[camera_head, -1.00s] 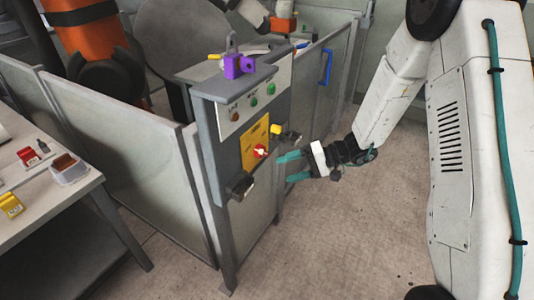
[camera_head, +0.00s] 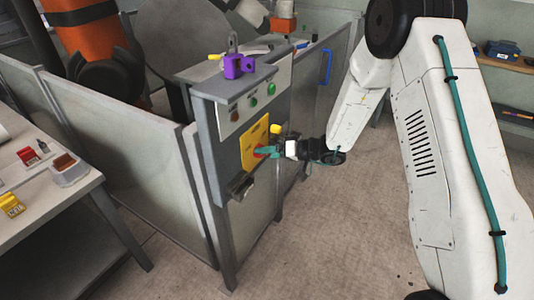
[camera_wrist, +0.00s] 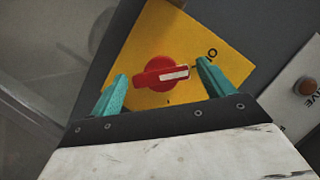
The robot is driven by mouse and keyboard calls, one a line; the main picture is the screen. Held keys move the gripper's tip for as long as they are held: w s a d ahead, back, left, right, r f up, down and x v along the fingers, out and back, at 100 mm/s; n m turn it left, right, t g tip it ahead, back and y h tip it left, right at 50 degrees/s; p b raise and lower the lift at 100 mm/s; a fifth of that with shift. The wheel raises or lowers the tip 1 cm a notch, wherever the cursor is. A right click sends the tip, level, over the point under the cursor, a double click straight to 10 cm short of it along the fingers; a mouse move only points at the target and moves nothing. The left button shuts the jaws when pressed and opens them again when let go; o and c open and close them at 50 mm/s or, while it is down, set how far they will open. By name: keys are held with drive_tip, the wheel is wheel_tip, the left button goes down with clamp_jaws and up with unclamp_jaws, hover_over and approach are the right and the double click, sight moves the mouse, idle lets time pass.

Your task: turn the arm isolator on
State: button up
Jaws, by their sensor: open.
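The arm isolator is a red rotary knob (camera_wrist: 160,73) with a white pointer bar, on a yellow plate (camera_wrist: 160,35) in the wrist view. The pointer lies toward the right; the marks "O" and "I" show at the plate's right side. In the head view the yellow plate (camera_head: 253,141) is on the front of a grey control post, and the knob is mostly hidden by my fingers. My gripper (camera_wrist: 160,88) is open, one teal finger on each side of the knob, with gaps between. It also shows at the plate in the head view (camera_head: 268,151).
The grey post carries indicator lights and buttons (camera_head: 253,102) above the plate and a dark box (camera_head: 240,186) below it. A purple padlock (camera_head: 238,66) stands on top. A table (camera_head: 75,195) with small items is at left. Floor at the front is clear.

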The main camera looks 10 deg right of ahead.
drive_tip(key=shift+w+a+f, duration=0.1)
drive_tip(key=shift+a, duration=0.2)
drive_tip(key=c, duration=1)
